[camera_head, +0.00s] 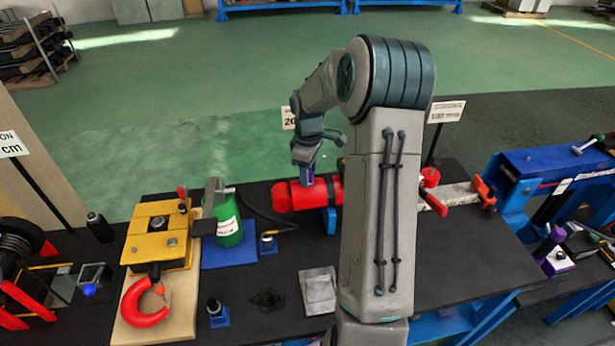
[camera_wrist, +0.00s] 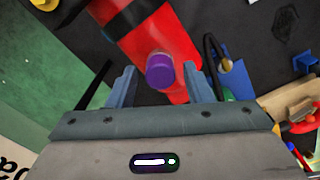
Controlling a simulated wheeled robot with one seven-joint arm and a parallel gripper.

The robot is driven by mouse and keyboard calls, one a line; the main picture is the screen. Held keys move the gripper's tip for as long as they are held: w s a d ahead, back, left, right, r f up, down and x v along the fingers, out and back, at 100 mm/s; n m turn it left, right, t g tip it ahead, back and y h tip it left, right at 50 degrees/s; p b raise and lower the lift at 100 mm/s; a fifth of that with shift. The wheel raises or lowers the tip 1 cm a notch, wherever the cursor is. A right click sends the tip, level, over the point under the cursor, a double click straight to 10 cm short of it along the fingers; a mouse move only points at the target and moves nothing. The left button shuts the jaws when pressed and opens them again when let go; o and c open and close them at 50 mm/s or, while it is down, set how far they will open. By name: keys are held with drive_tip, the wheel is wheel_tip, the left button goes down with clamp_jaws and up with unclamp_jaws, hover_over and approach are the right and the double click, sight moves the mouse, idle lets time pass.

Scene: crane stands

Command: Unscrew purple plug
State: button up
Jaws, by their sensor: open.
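The purple plug (camera_wrist: 160,71) stands on the side of a red cylinder (camera_wrist: 135,30) in the wrist view. It lies between the two fingers of my gripper (camera_wrist: 160,88), with gaps on both sides. My gripper is open and empty. In the head view, my gripper (camera_head: 306,168) points down over the red cylinder (camera_head: 290,196), and a small bit of the purple plug (camera_head: 307,177) shows beneath it. My arm hides the right part of the cylinder.
A green canister (camera_head: 228,222) and a yellow block assembly (camera_head: 158,236) with a red hook stand to the left. A blue bench (camera_head: 555,165) is at the right. A dark hose (camera_head: 262,208) runs beside the cylinder.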

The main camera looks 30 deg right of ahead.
drive_tip(key=c, duration=1)
clamp_jaws()
drive_tip(key=shift+r, duration=0.1)
drive_tip(key=n+p, duration=0.2)
drive_tip(key=n, duration=0.1)
drive_tip(key=shift+r, duration=0.2)
drive_tip(key=shift+f+n+p, duration=0.15)
drive_tip(key=shift+n+p, duration=0.15)
drive_tip(key=shift+n, duration=0.8)
